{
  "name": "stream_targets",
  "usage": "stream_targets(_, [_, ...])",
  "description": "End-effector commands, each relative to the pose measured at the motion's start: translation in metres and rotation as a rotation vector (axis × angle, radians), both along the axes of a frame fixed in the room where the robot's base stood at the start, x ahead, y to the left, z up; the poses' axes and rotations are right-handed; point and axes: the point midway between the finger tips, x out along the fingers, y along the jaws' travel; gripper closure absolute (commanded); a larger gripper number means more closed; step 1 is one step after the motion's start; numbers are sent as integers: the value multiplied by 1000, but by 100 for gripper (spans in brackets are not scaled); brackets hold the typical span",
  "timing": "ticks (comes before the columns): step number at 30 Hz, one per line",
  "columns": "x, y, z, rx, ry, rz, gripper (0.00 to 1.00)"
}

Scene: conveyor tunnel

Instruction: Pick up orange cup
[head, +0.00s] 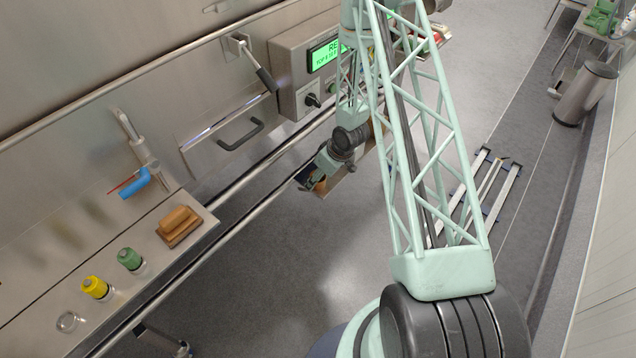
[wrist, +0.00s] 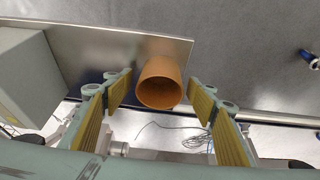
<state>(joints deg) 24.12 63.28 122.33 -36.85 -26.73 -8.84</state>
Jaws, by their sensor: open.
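The orange cup (wrist: 158,70) is in the wrist view, near the end of a metal shelf, with its round opening toward my camera. My gripper (wrist: 158,92) is open, with one yellow-padded finger to the left of the cup and the other to the right. Gaps show between the cup and both fingers, so nothing is held. How far the fingertips are from the cup in depth is hard to tell. In the head view my gripper (head: 316,180) is small beyond the rail, and the cup cannot be made out clearly there.
The metal shelf (wrist: 105,45) runs under the cup, with a grey box (wrist: 25,70) at its left. In the head view, a control panel (head: 290,70) with a green screen is on the wall. A counter at left holds a yellow-capped jar (head: 95,287) and a green-capped jar (head: 130,259).

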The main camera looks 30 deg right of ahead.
Motion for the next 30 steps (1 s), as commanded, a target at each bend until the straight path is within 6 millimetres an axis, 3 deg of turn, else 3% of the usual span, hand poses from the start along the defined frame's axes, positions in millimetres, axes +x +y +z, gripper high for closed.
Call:
stream_targets(16, [0,0,0,0,0,0,48])
stream_targets(24, [0,0,0,0,0,0,72])
stream_targets(30, [0,0,0,0,0,0,74])
